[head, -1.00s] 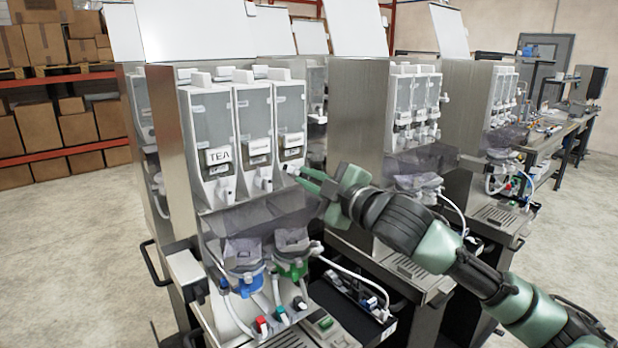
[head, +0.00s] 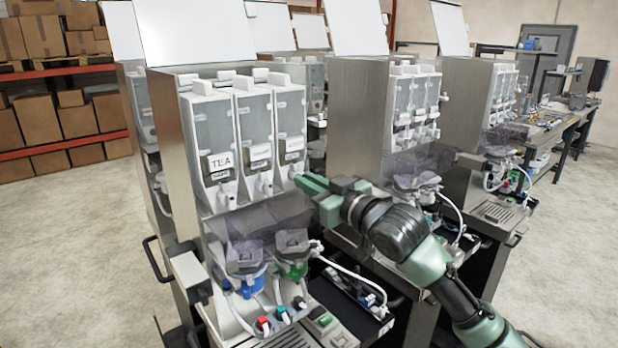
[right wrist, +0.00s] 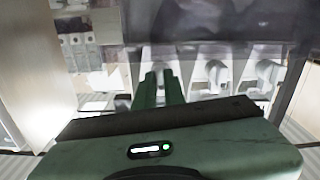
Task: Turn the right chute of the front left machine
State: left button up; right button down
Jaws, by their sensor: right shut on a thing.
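The front left machine (head: 172,150) has three clear canisters side by side, the left one labelled TEA. Each has a white chute at its lower front. The left chute (head: 228,197), the middle chute (head: 265,184) and the right chute (head: 296,170) show in the head view. My green right gripper (head: 304,183) is at the right chute, its fingers closed around it; the fingertips partly hide the chute. In the right wrist view the two fingers (right wrist: 159,88) reach to a white chute, with two other chutes beside it. My left gripper is not in view.
Below the chutes are a smoky clear cover (head: 262,215), a blue-collared bowl (head: 246,280) and a green-collared bowl (head: 292,265). A second machine (head: 357,120) stands close on the right. Open floor lies at the left.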

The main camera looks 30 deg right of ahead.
jog(key=shift+m, duration=0.6)
jog(key=shift+p, duration=0.3)
jog(key=c, duration=1.5)
grip_release()
jog(key=shift+f, duration=0.1)
jog(key=s+b, duration=0.1)
jog(key=s, duration=0.1)
jog(key=s+b, duration=0.1)
jog(key=s, duration=0.2)
jog(key=s+b, duration=0.1)
jog(key=s, duration=0.1)
jog(key=shift+s+d, duration=0.3)
jog(key=shift+s, duration=0.05)
